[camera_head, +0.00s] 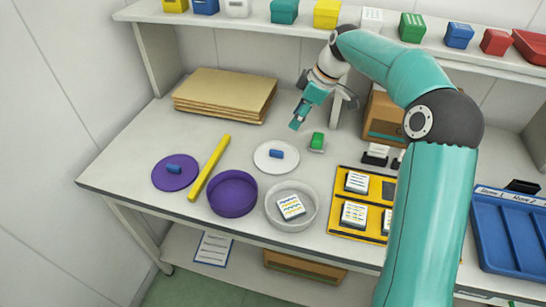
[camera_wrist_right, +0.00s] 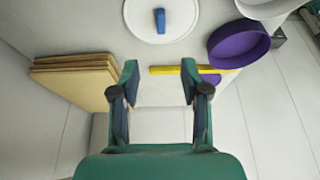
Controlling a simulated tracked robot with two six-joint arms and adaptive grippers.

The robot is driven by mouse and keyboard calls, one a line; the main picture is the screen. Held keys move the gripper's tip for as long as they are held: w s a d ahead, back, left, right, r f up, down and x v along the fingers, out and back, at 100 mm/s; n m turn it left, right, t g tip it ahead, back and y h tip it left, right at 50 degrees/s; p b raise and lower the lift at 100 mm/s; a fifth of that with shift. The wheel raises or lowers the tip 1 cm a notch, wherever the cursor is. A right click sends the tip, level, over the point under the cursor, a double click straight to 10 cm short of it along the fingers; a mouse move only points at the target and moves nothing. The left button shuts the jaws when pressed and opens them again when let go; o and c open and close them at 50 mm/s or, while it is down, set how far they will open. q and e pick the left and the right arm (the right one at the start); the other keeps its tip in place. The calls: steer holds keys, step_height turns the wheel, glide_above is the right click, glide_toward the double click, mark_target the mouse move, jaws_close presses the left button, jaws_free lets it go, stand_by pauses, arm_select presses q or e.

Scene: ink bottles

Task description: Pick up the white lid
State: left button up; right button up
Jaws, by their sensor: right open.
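The white lid (camera_head: 265,163) is a flat round disc with a blue handle (camera_head: 277,154) on top, lying on the table near its middle. It also shows at the top of the right wrist view (camera_wrist_right: 183,20). My right gripper (camera_head: 297,122) is above the table, behind and slightly right of the lid in the head view, apart from it. In the wrist view its fingers (camera_wrist_right: 158,75) are spread and empty. A clear-white round container (camera_head: 291,224) stands in front of the lid with a patterned block in it. My left gripper is not in view.
A purple lid (camera_head: 160,184), a yellow bar (camera_head: 209,167) and a purple container (camera_head: 232,194) lie to the left. A small green object (camera_head: 317,142) is close right of the lid. Cardboard sheets (camera_head: 222,95) lie behind; a yellow tray (camera_head: 345,232) and blue tray (camera_head: 510,240) are right.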

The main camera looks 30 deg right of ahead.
glide_above(277, 151)
steer(key=s+d, duration=0.1)
steer(key=s, duration=0.1)
step_height(277, 151, down, 9)
steer(key=shift+w+d+r+p, duration=0.15)
steer(key=shift+r+p, duration=0.05)
steer(key=shift+p, duration=0.1)
steer(key=shift+f, duration=0.25)
steer(key=p+x, duration=0.1)
steer(key=x, duration=0.4)
steer(key=shift+p, duration=0.3)
steer(key=shift+c, duration=0.2)
steer(key=c, duration=0.7)
